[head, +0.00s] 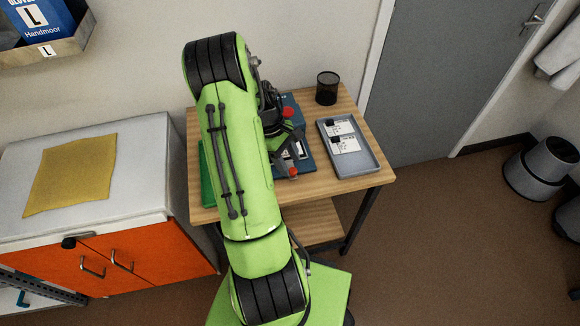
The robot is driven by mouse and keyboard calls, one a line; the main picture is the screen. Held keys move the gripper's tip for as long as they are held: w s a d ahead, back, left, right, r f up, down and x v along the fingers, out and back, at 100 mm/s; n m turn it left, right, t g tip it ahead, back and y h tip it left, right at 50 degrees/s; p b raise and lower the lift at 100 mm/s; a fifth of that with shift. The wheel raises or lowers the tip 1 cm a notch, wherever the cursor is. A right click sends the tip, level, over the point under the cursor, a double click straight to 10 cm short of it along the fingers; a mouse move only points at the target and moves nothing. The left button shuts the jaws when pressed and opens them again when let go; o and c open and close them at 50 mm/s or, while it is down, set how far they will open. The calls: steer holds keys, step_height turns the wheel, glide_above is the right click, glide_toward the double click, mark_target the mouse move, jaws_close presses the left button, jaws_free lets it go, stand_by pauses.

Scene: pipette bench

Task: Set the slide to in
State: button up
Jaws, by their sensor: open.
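My green arm reaches over the wooden bench (352,183) and covers its middle. My gripper (290,142) shows at the arm's right side, with two red-tipped fingers set apart, and it is open. Under and beside it lies a blue piece (309,162), flat on the bench, with a small pale and dark part (299,150) between the fingers. I cannot tell if this part is the slide, or which position it has. I see nothing held between the fingers. Much of the blue piece is hidden by my arm and gripper.
A grey tray (372,165) with white cards and small black items lies right of my gripper. A black mesh cup (327,88) stands behind it. A green mat (207,180) shows left of my arm. An orange-doored cabinet (150,256) with a yellow cloth (70,175) stands left.

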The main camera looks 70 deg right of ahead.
steer(key=shift+x, duration=1)
jaws_close()
